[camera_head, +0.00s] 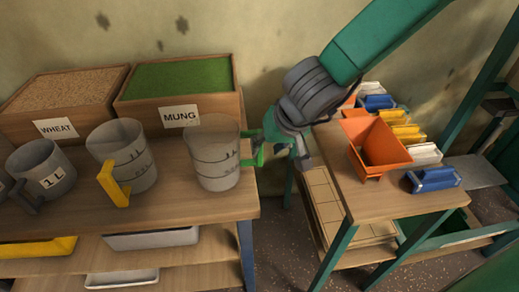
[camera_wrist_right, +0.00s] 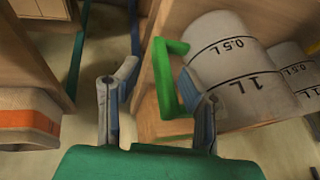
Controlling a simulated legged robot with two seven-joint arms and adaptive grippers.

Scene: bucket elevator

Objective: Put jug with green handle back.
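The jug with the green handle (camera_head: 215,160) is a clear grey measuring jug, upright on the wooden table in front of the MUNG box. Its green handle (camera_head: 252,150) points right, over the table's right edge. My right gripper (camera_head: 272,145) is at the handle. In the wrist view the jug (camera_wrist_right: 240,75) lies to the right and the green handle (camera_wrist_right: 162,80) reaches in between the fingers of my right gripper (camera_wrist_right: 157,72). The fingers are apart; the right finger overlaps the handle, and contact cannot be told. My left gripper is not in view.
A jug with a yellow handle (camera_head: 122,158) and a dark-handled jug (camera_head: 42,172) stand to the left. Behind are the WHEAT box (camera_head: 60,105) and the MUNG box (camera_head: 180,90). A second table (camera_head: 385,205) at right holds an orange bucket (camera_head: 375,145) and several scoops.

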